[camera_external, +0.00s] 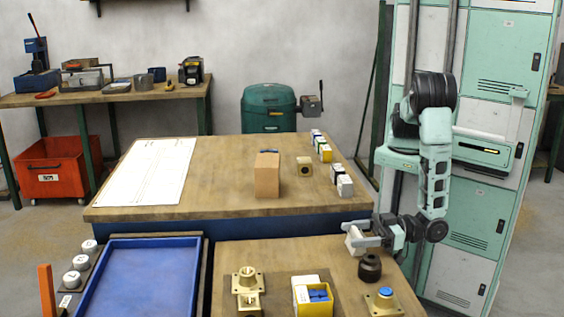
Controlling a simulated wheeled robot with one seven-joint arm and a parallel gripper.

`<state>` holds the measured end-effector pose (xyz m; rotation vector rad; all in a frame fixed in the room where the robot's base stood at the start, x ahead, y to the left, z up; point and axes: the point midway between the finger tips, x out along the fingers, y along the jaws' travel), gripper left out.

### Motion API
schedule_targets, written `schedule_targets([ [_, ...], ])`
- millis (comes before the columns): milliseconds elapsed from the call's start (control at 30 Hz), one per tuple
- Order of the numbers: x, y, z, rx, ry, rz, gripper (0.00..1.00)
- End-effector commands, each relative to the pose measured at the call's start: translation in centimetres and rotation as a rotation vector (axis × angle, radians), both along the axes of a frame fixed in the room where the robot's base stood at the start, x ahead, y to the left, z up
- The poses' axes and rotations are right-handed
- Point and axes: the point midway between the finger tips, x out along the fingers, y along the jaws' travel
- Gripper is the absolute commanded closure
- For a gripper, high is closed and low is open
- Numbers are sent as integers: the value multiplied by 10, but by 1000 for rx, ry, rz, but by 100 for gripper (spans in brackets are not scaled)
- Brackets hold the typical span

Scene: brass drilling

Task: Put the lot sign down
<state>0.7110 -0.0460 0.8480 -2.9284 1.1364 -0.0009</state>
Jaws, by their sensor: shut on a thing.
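My gripper (361,234) is at the right, over the near wooden table. It is shut on a small whitish piece, which I take to be the lot sign (354,243). The grey fingers cover part of it and any marking on it is too small to read. It shows close to the table's back right edge. I cannot tell whether its underside touches the tabletop.
A black round part (370,268) stands just in front of my gripper. A brass flange with a blue top (384,300), a yellow box (312,297) and brass fittings (248,280) stand nearby. The far table (225,180) holds a brown block (267,175) and small blocks (345,186).

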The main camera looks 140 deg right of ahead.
Motion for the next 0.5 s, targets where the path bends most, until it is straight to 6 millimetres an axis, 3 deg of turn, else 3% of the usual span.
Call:
schedule_targets([
  [333, 0, 0, -5, 0, 0, 0, 64],
  [367, 0, 0, -4, 0, 0, 0, 35],
  [400, 0, 0, -4, 0, 0, 0, 24],
  [433, 0, 0, -4, 0, 0, 0, 19],
  [500, 0, 0, -4, 0, 0, 0, 19],
])
